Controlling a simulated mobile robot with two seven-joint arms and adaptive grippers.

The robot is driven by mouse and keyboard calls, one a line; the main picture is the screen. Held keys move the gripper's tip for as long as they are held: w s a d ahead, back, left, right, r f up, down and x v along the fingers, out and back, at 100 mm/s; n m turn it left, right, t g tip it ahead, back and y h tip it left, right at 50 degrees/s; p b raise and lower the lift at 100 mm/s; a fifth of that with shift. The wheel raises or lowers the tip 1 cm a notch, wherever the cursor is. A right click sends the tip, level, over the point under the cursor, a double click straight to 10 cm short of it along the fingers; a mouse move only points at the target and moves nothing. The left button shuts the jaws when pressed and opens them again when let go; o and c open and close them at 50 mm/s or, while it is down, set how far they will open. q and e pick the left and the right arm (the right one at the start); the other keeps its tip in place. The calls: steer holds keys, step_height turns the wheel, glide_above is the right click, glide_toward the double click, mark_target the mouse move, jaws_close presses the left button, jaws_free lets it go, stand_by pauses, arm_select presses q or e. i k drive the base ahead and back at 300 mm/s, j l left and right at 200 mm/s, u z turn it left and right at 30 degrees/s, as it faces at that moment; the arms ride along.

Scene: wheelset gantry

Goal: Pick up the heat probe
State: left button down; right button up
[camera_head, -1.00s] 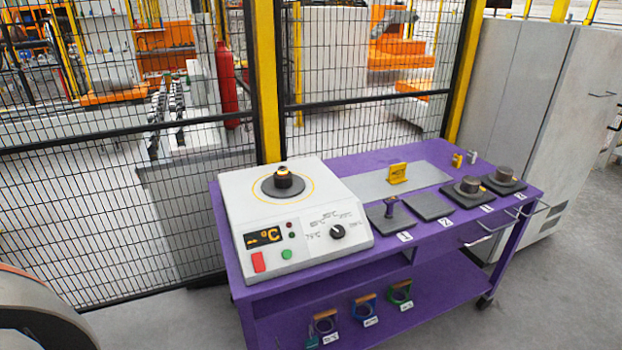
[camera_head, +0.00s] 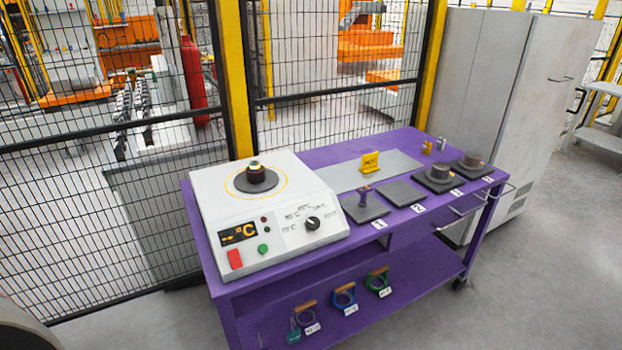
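No part is clearly marked as the heat probe. A small dark purple upright piece (camera_head: 364,196) stands on the first dark pad (camera_head: 372,212), tagged 1, and may be it. On the cart's lower shelf lie coiled rings with orange grips: a purple one (camera_head: 305,317), a blue one (camera_head: 344,297) and a green one (camera_head: 378,280). A small teal piece (camera_head: 294,335) is beside the purple one. I cannot tell whether any of these is the probe. Neither of my grippers is in view.
The purple cart (camera_head: 330,286) carries a white heater box (camera_head: 290,237) with a dark ring part (camera_head: 258,180) on top. Dark cylinders (camera_head: 440,172) sit on pads at its right.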

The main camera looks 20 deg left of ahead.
mark_target(363, 192)
steer(key=u, duration=0.75)
steer(key=i+l+u, duration=0.1)
steer(key=l+u, duration=0.4)
steer(key=u, duration=0.15)
steer(key=l+u, duration=0.7)
steer(key=l, duration=0.55)
